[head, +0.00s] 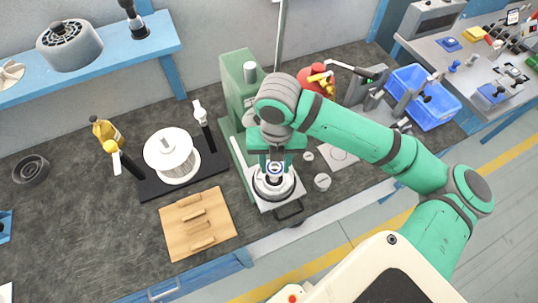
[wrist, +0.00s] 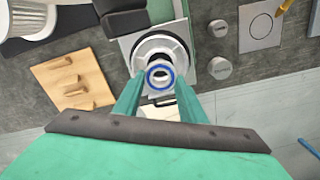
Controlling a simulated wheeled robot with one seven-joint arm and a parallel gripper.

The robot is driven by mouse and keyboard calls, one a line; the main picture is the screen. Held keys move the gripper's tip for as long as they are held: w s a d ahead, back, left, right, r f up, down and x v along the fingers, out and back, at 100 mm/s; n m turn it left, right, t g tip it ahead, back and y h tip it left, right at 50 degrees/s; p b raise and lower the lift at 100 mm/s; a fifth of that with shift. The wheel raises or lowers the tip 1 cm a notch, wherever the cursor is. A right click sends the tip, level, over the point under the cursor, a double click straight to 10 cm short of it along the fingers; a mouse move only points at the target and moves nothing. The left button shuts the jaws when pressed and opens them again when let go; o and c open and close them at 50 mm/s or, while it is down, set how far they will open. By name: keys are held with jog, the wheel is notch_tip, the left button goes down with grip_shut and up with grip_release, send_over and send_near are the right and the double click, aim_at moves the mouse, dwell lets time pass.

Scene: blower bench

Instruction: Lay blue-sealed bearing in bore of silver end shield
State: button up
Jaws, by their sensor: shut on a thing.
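The blue-sealed bearing (head: 275,168) is a small ring with a blue face. My gripper (head: 274,170) is shut on it; in the wrist view the bearing (wrist: 160,76) sits between the fingertips (wrist: 158,82). The silver end shield (head: 274,190) is a round flanged part with a dark ring, on a light square plate of the green press. In the wrist view the bearing overlaps the near part of the end shield (wrist: 160,44). The bearing looks to be above the shield; the gap is hard to judge. The bore is mostly hidden behind the bearing and fingers.
The green press column (head: 240,95) stands just behind the shield. Small metal cylinders (head: 322,182) stand to its right. A wooden block tray (head: 198,222) and a white spool (head: 172,155) are to the left. A blue bin (head: 425,98) is at right.

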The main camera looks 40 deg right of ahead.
jog(key=shift+f, duration=0.1)
dwell(0.3)
jog(key=shift+f, duration=2.4)
jog(key=shift+w, duration=0.15)
jog(key=shift+s, duration=0.2)
jog(key=shift+w, duration=0.15)
jog(key=shift+f, duration=0.25)
